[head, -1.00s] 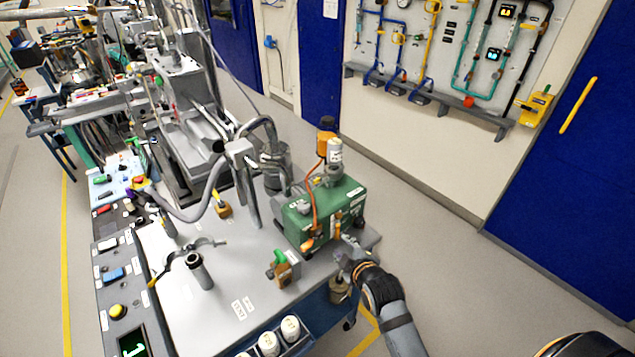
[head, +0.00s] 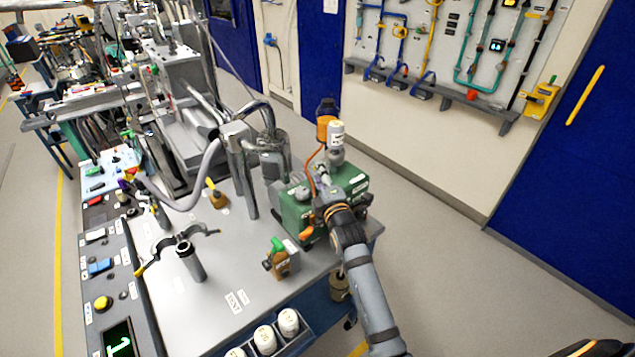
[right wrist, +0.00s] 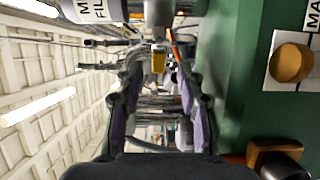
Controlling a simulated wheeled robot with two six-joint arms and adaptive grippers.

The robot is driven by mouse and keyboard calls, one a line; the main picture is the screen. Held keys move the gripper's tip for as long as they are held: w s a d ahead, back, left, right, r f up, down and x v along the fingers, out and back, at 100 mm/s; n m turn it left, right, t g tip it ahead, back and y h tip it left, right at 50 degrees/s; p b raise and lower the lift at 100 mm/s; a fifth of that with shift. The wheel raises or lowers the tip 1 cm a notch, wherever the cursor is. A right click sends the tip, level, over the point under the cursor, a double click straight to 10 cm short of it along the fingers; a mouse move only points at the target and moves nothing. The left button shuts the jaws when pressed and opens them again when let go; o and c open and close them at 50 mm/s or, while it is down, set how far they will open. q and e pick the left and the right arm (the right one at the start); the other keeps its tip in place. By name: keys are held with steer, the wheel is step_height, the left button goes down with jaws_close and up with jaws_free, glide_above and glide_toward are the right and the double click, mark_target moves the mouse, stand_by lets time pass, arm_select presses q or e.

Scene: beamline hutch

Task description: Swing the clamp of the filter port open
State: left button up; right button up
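The mist filter (head: 336,134), a grey cylinder with a white label, stands on the green pump (head: 293,215). Its lower end and port are mostly hidden in the head view, so I cannot tell the clamp's state there. In the right wrist view the filter (right wrist: 92,10) is at the top edge and the pump's green side (right wrist: 235,70) fills the right. A small yellow tab (right wrist: 158,60), possibly part of the clamp, shows between and beyond the fingertips. My right gripper (head: 325,197) is over the pump, open and empty; its fingers (right wrist: 158,88) are spread in the wrist view. My left gripper is not in view.
A post with an open clamp (head: 190,256), a green-handled valve (head: 279,257) and several white jars (head: 288,321) are on the bench (head: 215,277) to the left and front.

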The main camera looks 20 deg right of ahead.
steer(key=shift+w+f+b, duration=0.2)
steer(key=shift+w+b, duration=0.1)
steer(key=shift+w, duration=0.45)
steer(key=shift+w+r, duration=0.3)
steer(key=shift+w, duration=0.2)
steer(key=shift+c, duration=0.2)
jaws_close()
